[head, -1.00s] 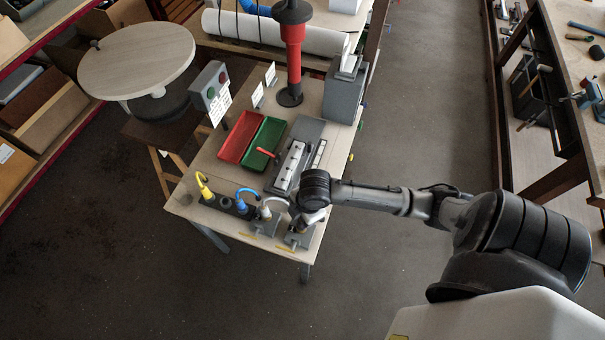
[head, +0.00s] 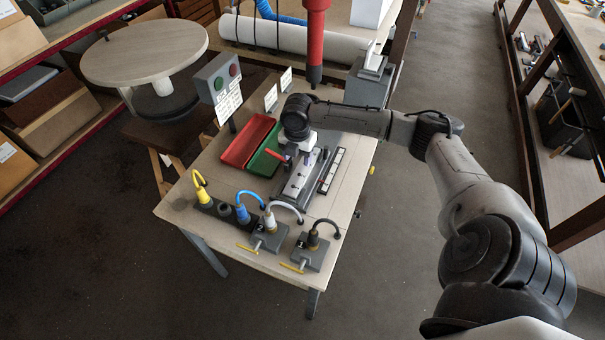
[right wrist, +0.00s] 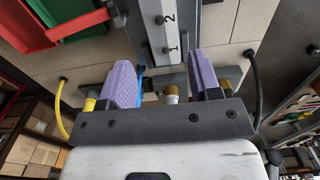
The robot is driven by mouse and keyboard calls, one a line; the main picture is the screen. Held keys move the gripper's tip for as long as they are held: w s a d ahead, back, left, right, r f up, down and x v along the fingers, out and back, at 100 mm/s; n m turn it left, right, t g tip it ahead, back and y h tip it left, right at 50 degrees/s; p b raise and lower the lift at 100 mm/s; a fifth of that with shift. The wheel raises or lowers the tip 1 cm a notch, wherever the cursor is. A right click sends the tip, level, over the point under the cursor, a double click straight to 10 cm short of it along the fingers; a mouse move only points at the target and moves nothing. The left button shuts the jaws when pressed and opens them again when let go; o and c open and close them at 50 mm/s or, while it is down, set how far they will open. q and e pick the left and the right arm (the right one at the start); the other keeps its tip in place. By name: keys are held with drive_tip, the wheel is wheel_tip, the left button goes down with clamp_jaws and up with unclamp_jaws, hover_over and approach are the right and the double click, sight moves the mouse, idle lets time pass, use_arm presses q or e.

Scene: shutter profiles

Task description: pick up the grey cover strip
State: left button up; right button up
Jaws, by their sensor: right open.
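A light grey strip (head: 298,182) lies lengthwise in a darker grey fixture (head: 283,194) on the wooden table; I take it for the cover strip. My right gripper hides its far part in the head view. In the right wrist view the strip (right wrist: 158,32) carries dark round spots and the numbers 1 and 2. My right gripper (head: 311,158) is over the strip, pointing down. Its purple fingers (right wrist: 160,62) are apart, with nothing gripped between them. Whether they touch the strip I cannot tell. My left gripper is not in view.
A narrow strip with dark marks (head: 331,170) lies right of the fixture. Red (head: 246,141) and green (head: 260,163) trays stand to the left. Yellow, blue, white and black hooked cables stand along the front, with two clamp blocks (head: 268,238).

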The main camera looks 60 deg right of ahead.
hover_over(298, 177)
drive_tip(key=shift+d+f+b, duration=0.1)
drive_tip(key=shift+f+b, duration=0.25)
drive_tip(key=shift+f, duration=2.05)
wheel_tip(298, 177, down, 4)
drive_tip(key=shift+f+b, duration=0.15)
drive_tip(key=shift+b, duration=0.45)
drive_tip(key=shift+f, duration=0.4)
drive_tip(key=shift+r, duration=0.1)
drive_tip(key=c, duration=0.8)
